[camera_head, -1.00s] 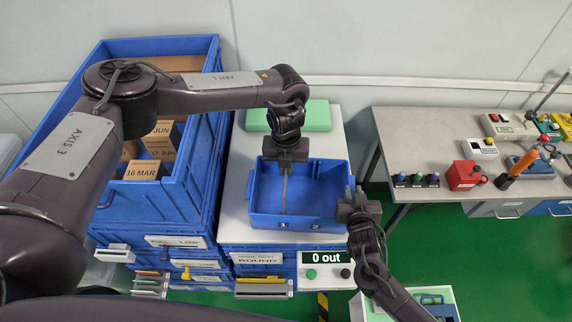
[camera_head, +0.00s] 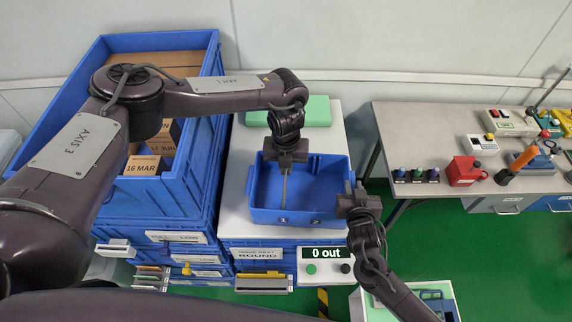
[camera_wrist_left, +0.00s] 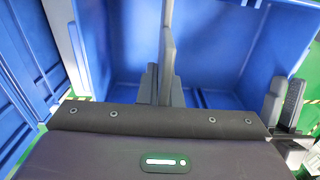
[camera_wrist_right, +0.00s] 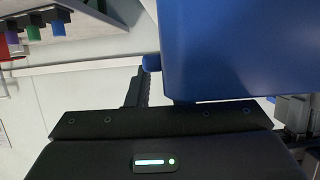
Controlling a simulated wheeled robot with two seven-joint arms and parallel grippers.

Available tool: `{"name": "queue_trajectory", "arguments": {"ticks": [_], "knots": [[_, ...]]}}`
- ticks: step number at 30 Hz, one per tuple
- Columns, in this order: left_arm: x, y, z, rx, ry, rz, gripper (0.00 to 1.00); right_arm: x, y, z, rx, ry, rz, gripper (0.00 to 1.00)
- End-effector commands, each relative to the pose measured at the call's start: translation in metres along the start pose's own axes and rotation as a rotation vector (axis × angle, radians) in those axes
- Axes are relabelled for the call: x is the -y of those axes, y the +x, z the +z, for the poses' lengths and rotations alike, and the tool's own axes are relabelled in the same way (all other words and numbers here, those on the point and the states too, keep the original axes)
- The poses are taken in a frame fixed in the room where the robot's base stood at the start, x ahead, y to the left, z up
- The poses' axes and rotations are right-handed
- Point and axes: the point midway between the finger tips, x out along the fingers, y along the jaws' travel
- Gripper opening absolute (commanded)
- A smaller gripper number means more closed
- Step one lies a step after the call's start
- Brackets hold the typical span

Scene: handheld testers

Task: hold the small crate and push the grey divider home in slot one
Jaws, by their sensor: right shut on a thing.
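My left gripper (camera_head: 287,163) is over the divider's top, pointing down. In the left wrist view its fingers (camera_wrist_left: 160,88) are close together at the divider (camera_wrist_left: 167,35). My right gripper (camera_head: 350,196) is shut on the crate's right front corner; the right wrist view shows the crate wall (camera_wrist_right: 235,50) covering one finger.
A green block (camera_head: 305,110) lies behind the crate. A large blue bin (camera_head: 195,175) with cartons stands left. A panel reading "0 out" (camera_head: 325,253) is in front. A grey table (camera_head: 420,140) with testers stands right, across green floor.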

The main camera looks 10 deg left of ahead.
Motion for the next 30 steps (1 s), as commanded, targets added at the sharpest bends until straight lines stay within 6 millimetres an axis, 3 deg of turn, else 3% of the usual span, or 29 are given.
{"name": "queue_trajectory", "arguments": {"ticks": [30], "knots": [[0.000, 0.023, 0.000, 0.000, 0.000, 0.000, 0.00, 0.001, 0.000, 0.001, 0.002, 0.000, -0.001, 0.00]]}}
